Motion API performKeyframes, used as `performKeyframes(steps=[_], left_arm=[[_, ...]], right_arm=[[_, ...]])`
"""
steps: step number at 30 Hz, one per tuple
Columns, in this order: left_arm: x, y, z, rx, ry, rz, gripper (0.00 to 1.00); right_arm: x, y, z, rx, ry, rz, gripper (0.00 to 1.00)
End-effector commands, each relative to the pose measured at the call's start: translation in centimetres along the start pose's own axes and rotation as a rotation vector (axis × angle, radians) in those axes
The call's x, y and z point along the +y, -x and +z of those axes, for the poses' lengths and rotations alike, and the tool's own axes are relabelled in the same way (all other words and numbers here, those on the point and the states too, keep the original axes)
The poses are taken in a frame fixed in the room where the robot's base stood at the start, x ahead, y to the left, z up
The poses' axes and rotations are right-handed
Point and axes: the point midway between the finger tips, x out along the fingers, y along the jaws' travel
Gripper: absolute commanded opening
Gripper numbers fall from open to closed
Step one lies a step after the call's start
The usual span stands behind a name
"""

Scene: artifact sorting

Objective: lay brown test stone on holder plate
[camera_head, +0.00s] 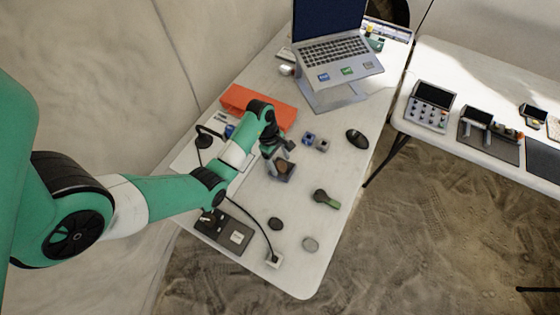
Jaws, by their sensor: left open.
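A brown test stone (282,165) appears to rest on a small dark grey holder plate (286,177) near the middle of the white table. My left gripper (278,157) is open directly above and behind the stone. Its fingers partly cover the stone and holder, so I cannot tell whether they touch the stone. My right gripper is not in view.
A dark stone (275,223), a grey stone (310,244) and a green-handled tool (326,199) lie toward the table's front. A dark plate (237,238) is at front left. An orange box (262,103), small cubes (309,138) and a black mouse (357,138) lie farther back.

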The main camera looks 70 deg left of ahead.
Motion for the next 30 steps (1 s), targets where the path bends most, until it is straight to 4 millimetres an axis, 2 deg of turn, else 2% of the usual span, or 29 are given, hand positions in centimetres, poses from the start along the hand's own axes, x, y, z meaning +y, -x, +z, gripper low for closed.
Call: performKeyframes(steps=[7, 9, 12, 18, 30], left_arm=[[0.1, 6.3, 0.1, 0.000, 0.000, 0.005, 0.80], [0.1, 8.5, 0.2, 0.000, 0.001, 0.003, 0.80], [0.0, 10.4, 0.2, 0.000, 0.000, 0.001, 0.80], [0.0, 11.7, 0.1, 0.000, 0.001, 0.000, 0.80], [0.1, 11.6, 0.1, -0.001, -0.001, 0.003, 0.80]], right_arm=[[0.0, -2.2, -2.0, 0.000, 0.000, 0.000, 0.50], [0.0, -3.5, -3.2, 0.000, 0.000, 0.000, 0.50], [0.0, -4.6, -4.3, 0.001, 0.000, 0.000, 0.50], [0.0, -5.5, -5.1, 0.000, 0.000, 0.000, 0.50], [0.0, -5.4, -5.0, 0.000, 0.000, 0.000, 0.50]])
